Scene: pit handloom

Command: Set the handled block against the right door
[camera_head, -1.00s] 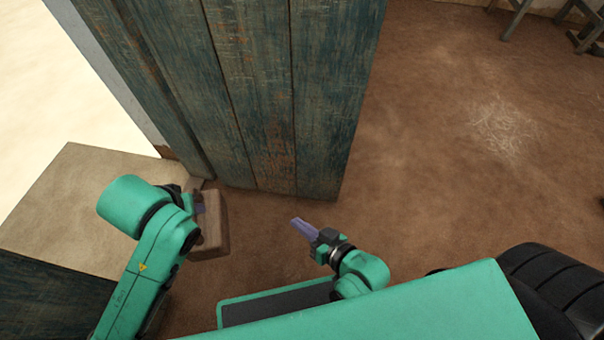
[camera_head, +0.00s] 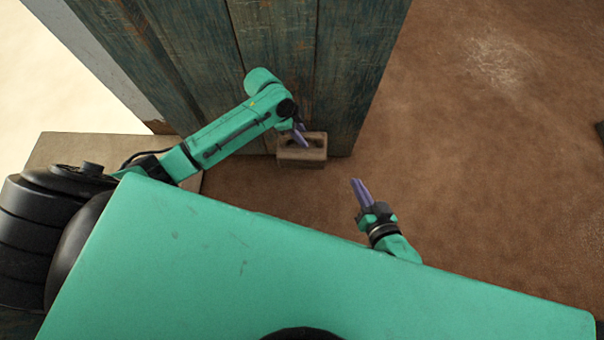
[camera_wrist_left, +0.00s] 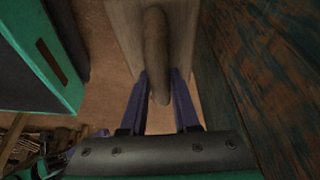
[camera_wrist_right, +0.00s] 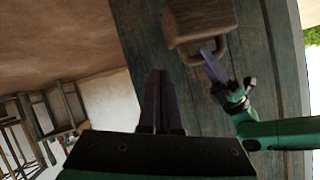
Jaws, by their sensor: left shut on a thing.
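The handled block (camera_head: 303,157) is a brown wooden block with a bar handle on top. In the head view it is at the foot of the weathered teal plank door (camera_head: 345,60), close in front of it; I cannot tell whether they touch. My left gripper (camera_head: 303,139) is shut on its handle, which runs between the two fingers in the left wrist view (camera_wrist_left: 157,60). The block also shows in the right wrist view (camera_wrist_right: 198,22) in front of the planks. My right gripper (camera_head: 360,190) is shut and empty, to the right of the block.
The brown earth floor (camera_head: 480,170) is open to the right of the door. A pale step (camera_head: 75,150) lies at the left, beside the door's pale frame edge (camera_head: 110,75). Wooden frames (camera_wrist_right: 60,110) stand farther off in the right wrist view.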

